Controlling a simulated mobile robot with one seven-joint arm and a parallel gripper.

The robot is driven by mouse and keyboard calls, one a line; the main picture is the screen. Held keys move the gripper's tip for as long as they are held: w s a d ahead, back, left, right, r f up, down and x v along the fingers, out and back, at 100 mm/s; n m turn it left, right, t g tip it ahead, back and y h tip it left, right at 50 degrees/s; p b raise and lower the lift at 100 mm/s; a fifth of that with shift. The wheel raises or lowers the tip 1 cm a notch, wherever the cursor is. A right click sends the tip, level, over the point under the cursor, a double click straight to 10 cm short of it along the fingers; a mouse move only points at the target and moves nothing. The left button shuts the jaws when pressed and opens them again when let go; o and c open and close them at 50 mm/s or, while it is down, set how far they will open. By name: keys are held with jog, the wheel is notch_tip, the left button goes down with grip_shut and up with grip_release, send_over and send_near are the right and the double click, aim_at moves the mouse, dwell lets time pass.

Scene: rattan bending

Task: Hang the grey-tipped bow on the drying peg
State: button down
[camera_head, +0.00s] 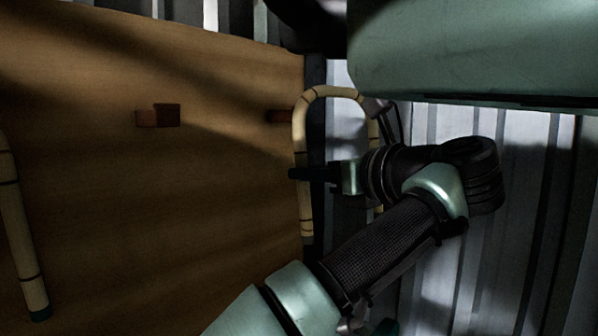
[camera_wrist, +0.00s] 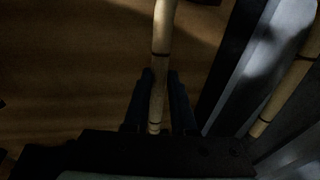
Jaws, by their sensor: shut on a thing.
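A pale, bent rattan bow (camera_head: 299,130) with dark bands hangs arch-up beside the right edge of the wooden board. My gripper (camera_head: 296,173) is shut on this left leg. In the wrist view the leg (camera_wrist: 159,60) runs between the two dark fingers, and the other leg (camera_wrist: 290,88) shows at right. A red-brown peg (camera_head: 279,116) on the board meets the bow's left leg in the picture; contact cannot be told. Another peg (camera_head: 158,116) stands farther left, bare.
The brown wooden board (camera_head: 220,200) fills the left half. Another rattan piece with a green tip (camera_head: 22,240) is at the far left edge. A corrugated metal wall (camera_head: 540,190) lies at right. Space in front of the board's middle is clear.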

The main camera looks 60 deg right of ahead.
jog(key=w+a+p+x, duration=0.1)
jog(key=a+x, duration=0.1)
jog(key=x, duration=0.8)
jog(key=shift+w, duration=0.2)
dwell(0.6)
jog(key=shift+f, duration=0.15)
dwell(0.3)
jog(key=c, duration=0.7)
grip_release()
jog(key=shift+o, duration=0.2)
jog(key=v, duration=1.3)
jog(key=shift+b, duration=0.3)
jog(key=shift+s, duration=0.1)
